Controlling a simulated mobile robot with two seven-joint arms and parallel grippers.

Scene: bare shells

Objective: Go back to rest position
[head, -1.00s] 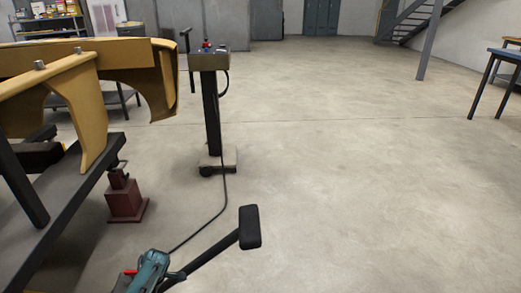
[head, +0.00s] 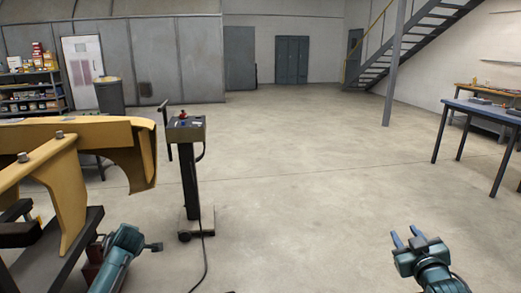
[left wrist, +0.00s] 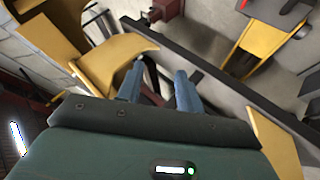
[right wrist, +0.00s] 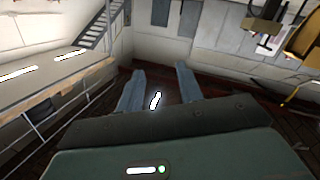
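My right gripper (head: 407,239) is at the lower right of the head view, over bare floor. Its two fingers are apart with nothing between them, as the right wrist view (right wrist: 160,88) also shows. My left arm is at the lower left of the head view, beside the yellow part's stand. In the left wrist view, my left gripper (left wrist: 159,90) has its fingers apart, with no held object visible. In the head view its fingers are hard to make out.
A yellow curved part (head: 70,190) on a dark stand (head: 60,252) is close on the left. A control pedestal (head: 188,170) with a trailing cable stands right of it. A blue table (head: 482,112) and stairs (head: 425,38) are at right. The middle floor is clear.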

